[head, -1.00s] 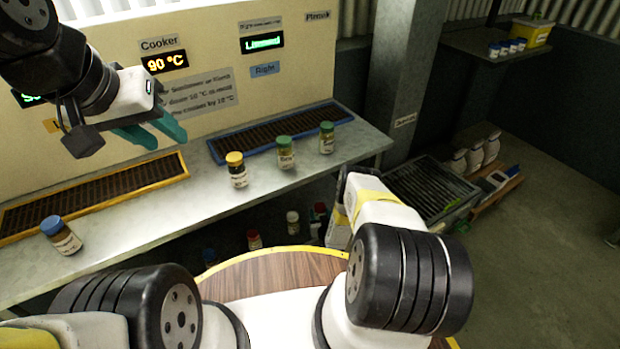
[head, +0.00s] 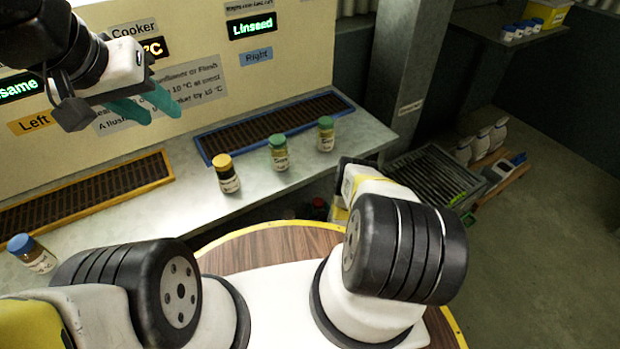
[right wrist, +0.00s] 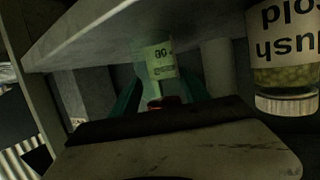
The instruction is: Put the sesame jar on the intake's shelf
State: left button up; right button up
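I cannot tell which jar is the sesame jar; most labels are unreadable. A dark jar with a yellow lid (head: 228,178) and two green-lidded jars (head: 278,158) (head: 326,138) stand on the grey shelf (head: 200,200) by the blue-framed intake grate (head: 275,122). A blue-lidded jar (head: 38,258) stands before the yellow-framed grate (head: 90,192) at left. My left gripper (head: 163,110) is open and empty above that grate. My right gripper (right wrist: 158,92) is hidden in the head view; its wrist view shows a pale-labelled, reddish-lidded jar (right wrist: 158,62) between its fingers. Contact is unclear.
In the right wrist view another jar (right wrist: 288,70), with greenish contents and upside-down lettering, stands close at right, and a slab edge (right wrist: 95,42) crosses above. The left display (head: 20,88) ends in "same"; the right one (head: 252,25) reads "Linseed". A pillar (head: 400,80) stands at right.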

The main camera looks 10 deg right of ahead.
jog(key=shift+o, duration=1.3)
jog(key=v, duration=1.2)
